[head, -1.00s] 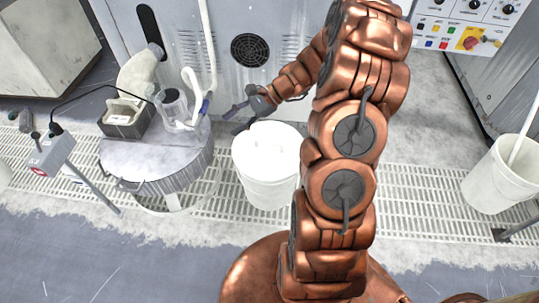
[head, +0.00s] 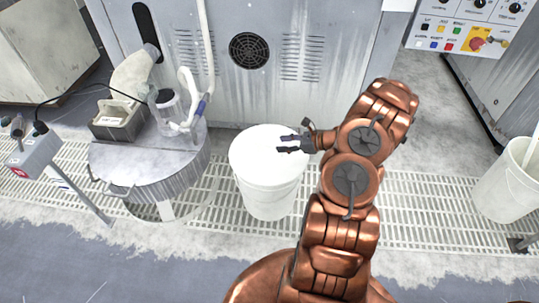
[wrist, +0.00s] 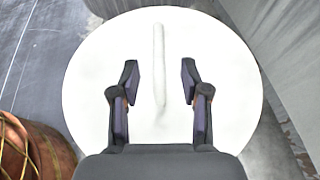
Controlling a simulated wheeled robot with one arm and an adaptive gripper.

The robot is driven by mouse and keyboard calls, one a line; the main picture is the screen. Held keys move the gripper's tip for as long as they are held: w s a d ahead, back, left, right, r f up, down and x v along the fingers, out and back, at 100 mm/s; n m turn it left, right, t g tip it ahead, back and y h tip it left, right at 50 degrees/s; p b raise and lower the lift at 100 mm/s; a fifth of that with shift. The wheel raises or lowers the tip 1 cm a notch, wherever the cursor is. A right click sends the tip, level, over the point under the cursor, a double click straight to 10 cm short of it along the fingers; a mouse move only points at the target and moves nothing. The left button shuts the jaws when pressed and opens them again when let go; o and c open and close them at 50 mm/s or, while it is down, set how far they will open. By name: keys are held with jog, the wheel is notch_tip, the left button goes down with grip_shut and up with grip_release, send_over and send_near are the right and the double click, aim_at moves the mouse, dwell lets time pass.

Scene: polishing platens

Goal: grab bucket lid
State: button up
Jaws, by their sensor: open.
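The white bucket (head: 268,195) stands upright on the floor grating in the head view, with its round white lid (head: 255,150) on top. In the wrist view the lid (wrist: 215,60) fills the middle, with a raised white bar handle (wrist: 159,60) across it. My gripper (head: 280,144) is over the right part of the lid in the head view. In the wrist view my gripper (wrist: 159,82) is open, with one finger on each side of the handle's near part. The fingers look apart from the handle. I cannot tell their height above the lid.
A round platen table (head: 125,165) stands left of the bucket, holding a clear jar (head: 170,112) and a grey box (head: 118,118). A tall grey cabinet (head: 310,70) stands behind. Another white bucket (head: 505,185) is at far right.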

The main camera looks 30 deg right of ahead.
aim_at(269, 146)
jog(key=shift+b+x, duration=0.85)
jog(key=shift+x, duration=2.55)
jog(key=shift+s+f, duration=0.1)
jog(key=shift+s, duration=0.05)
jog(key=shift+c, duration=0.4)
grip_shut()
